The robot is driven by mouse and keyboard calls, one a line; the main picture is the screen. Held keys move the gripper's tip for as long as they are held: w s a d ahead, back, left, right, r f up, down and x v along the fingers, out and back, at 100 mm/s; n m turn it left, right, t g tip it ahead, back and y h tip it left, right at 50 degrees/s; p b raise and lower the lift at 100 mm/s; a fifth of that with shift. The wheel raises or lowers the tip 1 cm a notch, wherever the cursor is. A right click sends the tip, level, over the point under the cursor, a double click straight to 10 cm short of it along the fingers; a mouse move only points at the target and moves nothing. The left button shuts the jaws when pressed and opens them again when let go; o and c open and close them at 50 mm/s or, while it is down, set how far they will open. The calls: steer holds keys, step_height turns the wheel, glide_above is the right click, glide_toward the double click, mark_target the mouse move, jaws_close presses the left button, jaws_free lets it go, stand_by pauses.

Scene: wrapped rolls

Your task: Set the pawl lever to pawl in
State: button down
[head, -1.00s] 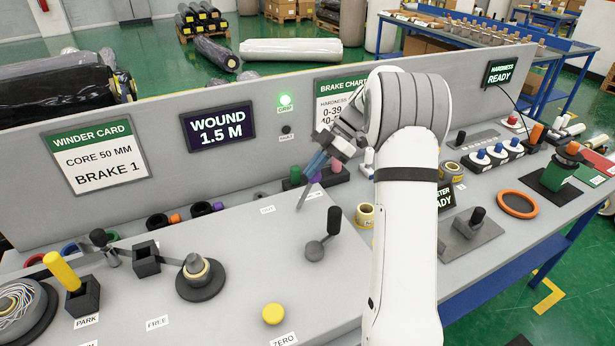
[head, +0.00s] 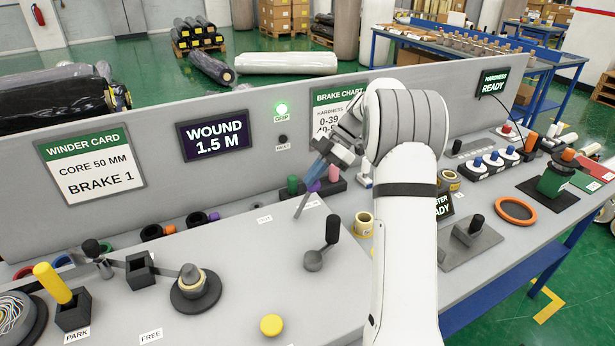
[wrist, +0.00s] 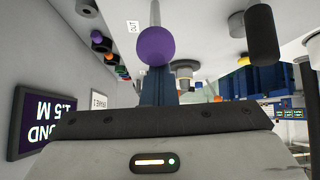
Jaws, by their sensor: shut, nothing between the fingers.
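The pawl lever is a thin grey rod (head: 302,204) with a purple knob, near the panel's back. In the head view it leans right, away from the OUT label (head: 265,218) and toward a second label (head: 308,204) that is too small to read. In the wrist view the purple knob (wrist: 155,46) is large, just ahead of my fingers. My gripper (head: 317,171) is shut and empty, with its blue fingers (wrist: 158,88) right by the knob. I cannot tell whether they touch it.
A black-handled lever (head: 332,228) stands to the front right of the rod; its handle also shows in the wrist view (wrist: 262,35). Coloured pegs (head: 293,185) stand close behind. A yellow button (head: 271,325) is at the front.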

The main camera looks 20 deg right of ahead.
steer(key=d+r+b, duration=0.1)
steer(key=d+r, duration=0.4)
steer(key=r, duration=0.3)
steer(key=shift+w, duration=0.45)
steer(key=shift+d, duration=0.1)
steer(key=s+a+m+t+h, duration=0.2)
steer(key=s+a+m+h, duration=0.45)
steer(key=s+m, duration=0.7)
steer(key=s+a+f+m+t+h, duration=0.1)
steer(key=s+f+m, duration=0.3)
steer(key=s, duration=0.5)
steer(key=s+a+f+m+t+h, duration=0.1)
steer(key=s+a+f+m, duration=0.1)
steer(key=s, duration=0.7)
steer(key=shift+f+m+t, duration=0.4)
steer(key=shift+f+m, duration=0.45)
steer(key=shift+m, duration=0.4)
